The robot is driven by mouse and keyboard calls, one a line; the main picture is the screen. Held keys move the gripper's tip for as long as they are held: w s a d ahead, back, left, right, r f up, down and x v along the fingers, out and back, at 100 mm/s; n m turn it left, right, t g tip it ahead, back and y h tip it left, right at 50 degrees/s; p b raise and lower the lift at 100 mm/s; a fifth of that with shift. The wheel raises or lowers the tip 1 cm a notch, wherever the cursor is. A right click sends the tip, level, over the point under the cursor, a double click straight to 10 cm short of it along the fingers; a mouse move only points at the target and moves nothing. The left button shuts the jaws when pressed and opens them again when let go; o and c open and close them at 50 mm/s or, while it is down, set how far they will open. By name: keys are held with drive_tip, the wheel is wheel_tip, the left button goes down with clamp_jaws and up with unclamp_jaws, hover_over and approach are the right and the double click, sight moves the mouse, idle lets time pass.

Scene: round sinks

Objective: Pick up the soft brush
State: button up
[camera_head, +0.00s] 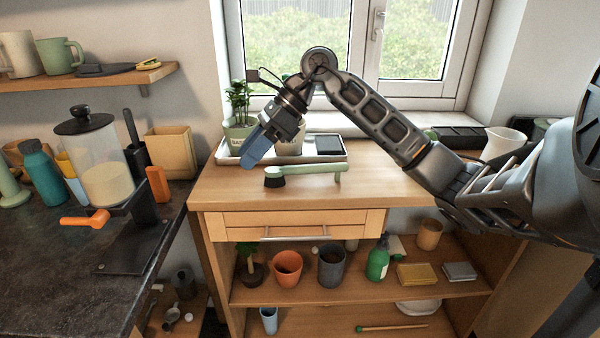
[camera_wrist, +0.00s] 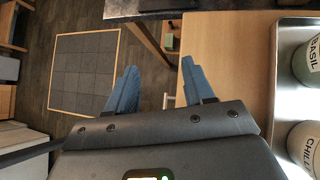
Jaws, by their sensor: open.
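The soft brush (camera_head: 312,170) lies on the wooden cabinet top, with a pale green handle and dark bristles at its left end. Its handle points right in the head view. My gripper (camera_head: 251,156) hangs in the air to the left of the bristle end, with its blue fingers pointing down and left. In the wrist view my gripper (camera_wrist: 160,80) has its two blue fingers apart with nothing between them. The brush does not show in the wrist view.
A metal tray (camera_head: 226,160) with herb pots and a dark flat item stands behind the brush; the BASIL pot (camera_wrist: 308,62) shows at right in the wrist view. The front of the cabinet top is clear.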

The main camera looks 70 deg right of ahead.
sight(299, 169)
drive_tip(key=s+d+g+h, duration=0.1)
drive_tip(key=s+d, duration=0.1)
drive_tip(key=d, duration=0.1)
drive_tip(key=s+d+h, duration=0.1)
drive_tip(key=s+d, duration=0.2)
drive_tip(key=d, duration=0.1)
drive_tip(key=s+d+f+m+g+h, duration=0.1)
drive_tip(key=s+d+h, duration=0.1)
drive_tip(key=d, duration=0.2)
drive_tip(key=shift+s+d+f+g, duration=0.1)
drive_tip(key=shift+s+d+g, duration=0.1)
drive_tip(key=shift+s+g, duration=0.15)
drive_tip(key=shift+s+d+f, duration=0.15)
drive_tip(key=shift+f, duration=0.1)
drive_tip(key=shift+s+p+x, duration=0.15)
drive_tip(key=shift+p+x, duration=0.35)
drive_tip(key=shift+x, duration=1.3)
drive_tip(key=shift+s+p+x, duration=0.2)
drive_tip(key=shift+p+x, duration=0.25)
drive_tip(key=shift+x, duration=1.35)
clamp_jaws()
